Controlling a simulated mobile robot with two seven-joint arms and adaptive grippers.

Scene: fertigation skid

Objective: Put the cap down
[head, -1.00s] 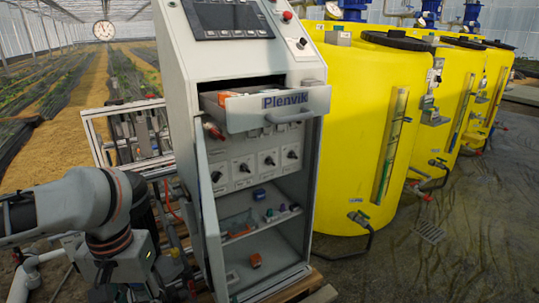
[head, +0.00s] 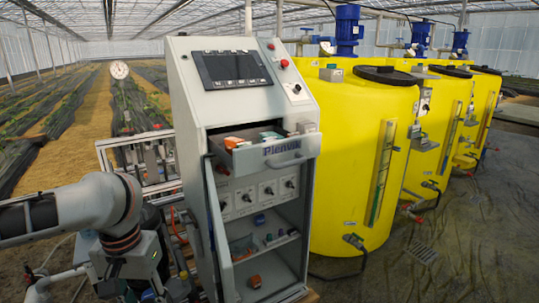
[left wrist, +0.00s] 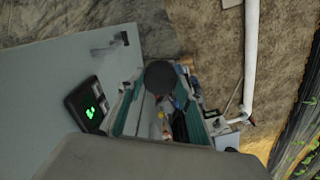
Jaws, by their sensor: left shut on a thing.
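The cap (left wrist: 160,77) shows in the left wrist view as a dark round disc at the gripper's fingertips. My left gripper (left wrist: 158,92) is shut on it, with a finger on either side. In the head view my left gripper (head: 148,288) is low at the left, in front of the grey cabinet's left side; its fingertips are not clear there and the cap cannot be made out. My right gripper is in neither view.
The grey control cabinet (head: 188,95) has its drawer (head: 272,156) pulled out, holding small items, and an open lower bay with small parts. Yellow tanks (head: 345,150) stand to the right. A black device with a green display (left wrist: 87,104) sits on a pale surface (left wrist: 45,95).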

